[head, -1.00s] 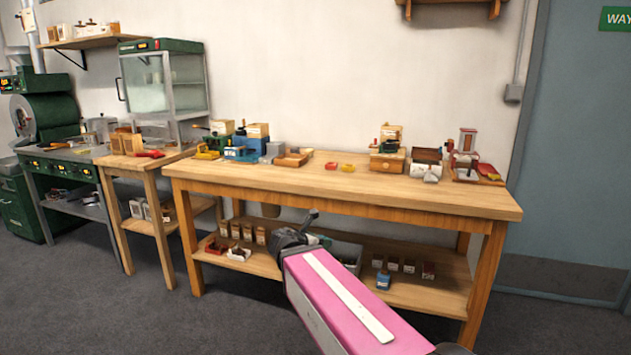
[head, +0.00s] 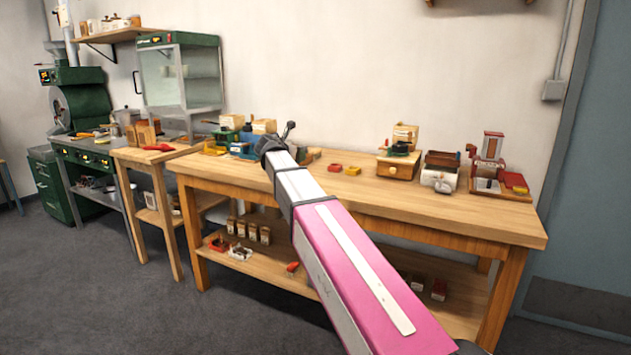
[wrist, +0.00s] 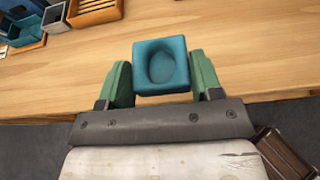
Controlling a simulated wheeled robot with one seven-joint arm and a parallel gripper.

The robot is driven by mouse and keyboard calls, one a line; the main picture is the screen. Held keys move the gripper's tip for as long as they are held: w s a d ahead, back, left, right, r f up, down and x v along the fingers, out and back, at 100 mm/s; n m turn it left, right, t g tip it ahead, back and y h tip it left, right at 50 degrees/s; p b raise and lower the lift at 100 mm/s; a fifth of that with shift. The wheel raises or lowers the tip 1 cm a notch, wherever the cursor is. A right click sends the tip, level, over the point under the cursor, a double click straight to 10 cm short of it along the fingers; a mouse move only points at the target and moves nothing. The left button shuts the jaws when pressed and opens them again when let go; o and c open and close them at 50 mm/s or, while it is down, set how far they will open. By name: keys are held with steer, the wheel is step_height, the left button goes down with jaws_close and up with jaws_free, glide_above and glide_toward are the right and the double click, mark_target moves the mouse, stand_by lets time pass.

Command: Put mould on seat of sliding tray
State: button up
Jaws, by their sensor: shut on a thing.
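The mould (wrist: 161,66) is a teal block with a rounded hollow in its top, seen in the wrist view. My gripper (wrist: 161,80) is shut on it, with one green finger on each side. The mould is held above the front part of the wooden workbench (wrist: 225,55). In the head view my gripper (head: 272,145) is small and dark over the left half of the bench, and the mould cannot be made out there.
Small coloured machines and boxes stand along the back of the workbench (head: 450,215). An orange container (wrist: 95,10) is at the top of the wrist view. A wooden drawer box (head: 398,165) and a red-topped device (head: 490,165) stand right. The bench front is clear.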

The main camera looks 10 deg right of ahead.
steer(key=shift+w+d+r, duration=0.15)
steer(key=shift+w+d, duration=0.1)
glide_above(323, 185)
step_height(323, 185, down, 7)
steer(key=shift+s+a+r, duration=0.1)
steer(key=shift+a, duration=0.05)
steer(key=shift+f, duration=2)
steer(key=shift+f, duration=0.1)
steer(key=o, duration=1)
steer(key=shift+c, duration=0.2)
